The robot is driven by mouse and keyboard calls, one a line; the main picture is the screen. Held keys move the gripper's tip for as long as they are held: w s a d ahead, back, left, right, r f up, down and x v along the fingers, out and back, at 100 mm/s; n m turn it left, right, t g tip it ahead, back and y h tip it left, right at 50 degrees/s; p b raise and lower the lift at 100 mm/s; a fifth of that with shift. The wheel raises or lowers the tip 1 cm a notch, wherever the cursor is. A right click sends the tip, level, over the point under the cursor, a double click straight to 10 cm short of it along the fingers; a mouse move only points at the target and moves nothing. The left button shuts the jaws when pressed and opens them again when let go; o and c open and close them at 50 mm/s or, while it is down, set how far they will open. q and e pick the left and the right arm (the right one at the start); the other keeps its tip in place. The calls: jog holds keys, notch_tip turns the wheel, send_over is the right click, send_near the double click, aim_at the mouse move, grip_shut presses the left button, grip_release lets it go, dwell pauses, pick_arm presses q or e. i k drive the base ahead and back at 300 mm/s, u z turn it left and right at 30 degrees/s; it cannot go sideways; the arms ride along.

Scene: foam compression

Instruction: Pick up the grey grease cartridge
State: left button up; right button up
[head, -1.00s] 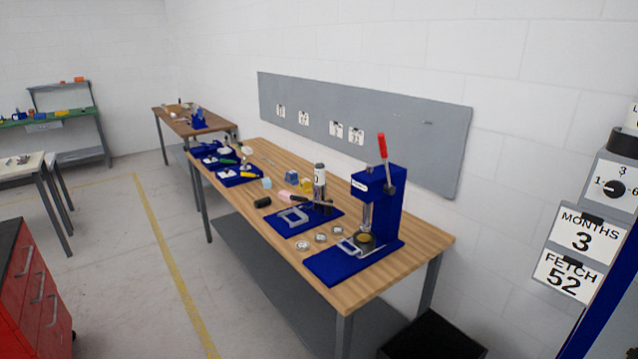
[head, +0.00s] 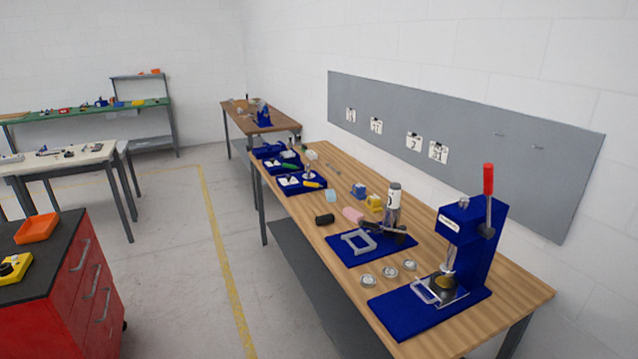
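Neither of my grippers is in view.
A blue press with a red lever (head: 475,235) stands at the bench's near end. Small round tins (head: 390,271), a pink cylinder (head: 352,214) and a black cylinder (head: 325,219) lie nearby. A red cabinet (head: 70,285) is at left; floor between is clear.

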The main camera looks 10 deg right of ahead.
aim_at(393, 193)
jog(key=u, duration=0.4)
jog(key=i, duration=1.95)
jog(key=z, duration=0.05)
